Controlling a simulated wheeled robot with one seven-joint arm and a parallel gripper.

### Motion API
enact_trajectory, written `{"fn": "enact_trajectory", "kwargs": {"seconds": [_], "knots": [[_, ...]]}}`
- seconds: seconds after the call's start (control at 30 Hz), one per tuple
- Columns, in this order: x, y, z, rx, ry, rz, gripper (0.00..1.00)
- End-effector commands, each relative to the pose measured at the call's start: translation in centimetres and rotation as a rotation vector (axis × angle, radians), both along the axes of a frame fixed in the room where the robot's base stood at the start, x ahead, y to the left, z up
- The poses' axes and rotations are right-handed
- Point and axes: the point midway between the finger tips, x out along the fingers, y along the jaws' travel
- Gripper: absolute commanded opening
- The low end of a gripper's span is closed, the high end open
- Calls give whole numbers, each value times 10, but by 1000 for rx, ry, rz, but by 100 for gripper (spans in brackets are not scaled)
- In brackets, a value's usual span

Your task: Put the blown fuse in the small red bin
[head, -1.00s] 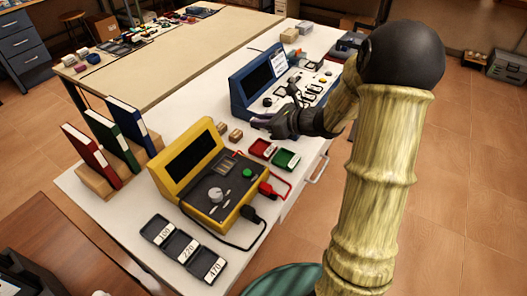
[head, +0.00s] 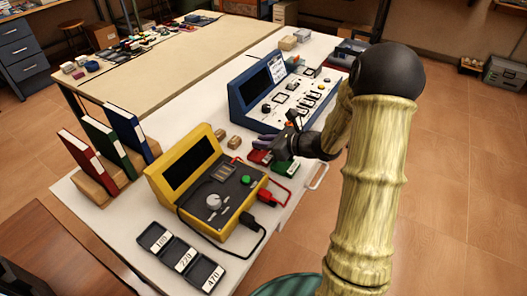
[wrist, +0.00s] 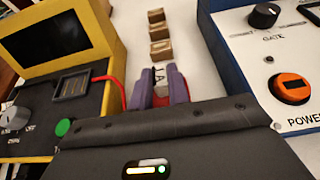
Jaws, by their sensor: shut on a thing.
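My gripper (head: 266,138) is between the yellow tester and the blue console, close to the small red bin. In the wrist view its two purple fingers (wrist: 159,74) are nearly together, shut on a tiny thin thing, apparently the fuse (wrist: 158,76); its markings are too small to read. The small red bin (head: 261,157) is on the white bench, just in front of the gripper in the head view and partly covered by it. Red of this bin (wrist: 162,100) shows between the fingers in the wrist view. I cannot tell the height above it.
A green bin (head: 286,168) is beside the red one. The yellow tester (head: 190,165) with red and black leads is to the left, the blue console (head: 248,97) behind. Small cardboard boxes (head: 234,142) and labelled black trays (head: 180,257) are on the bench.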

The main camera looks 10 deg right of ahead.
Motion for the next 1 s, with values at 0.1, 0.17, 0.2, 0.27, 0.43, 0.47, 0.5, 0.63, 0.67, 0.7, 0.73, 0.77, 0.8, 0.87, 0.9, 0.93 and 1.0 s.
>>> {"fn": "enact_trajectory", "kwargs": {"seconds": [0.1, 0.17, 0.2, 0.27, 0.43, 0.47, 0.5, 0.63, 0.67, 0.7, 0.73, 0.77, 0.8, 0.87, 0.9, 0.93, 1.0], "knots": [[0, 0, 0, 0, 0, 0, 0], [0, 0, -1, 1, 1, 0, 0], [0, 0, -3, 1, 1, -1, 0], [0, 0, -10, 2, 3, 0, 0], [0, 0, -34, 3, 3, -1, 0], [0, 0, -36, 1, 1, -1, 0], [0, 0, -38, 1, 2, -1, 0], [-1, -1, -38, -1, 2, 0, 0], [-1, -1, -38, -1, 3, 0, 0], [-1, 0, -38, -1, 3, -1, 0], [-1, 0, -39, -2, 4, -1, 21], [-1, 0, -39, -2, 4, -1, 26], [-1, 0, -39, -1, 3, -1, 26], [-1, 0, -38, -1, 3, 0, 26], [-1, 0, -38, -1, 2, 0, 26], [-1, 0, -38, -1, 2, 0, 26], [0, 0, -38, -1, 2, 0, 26]]}}
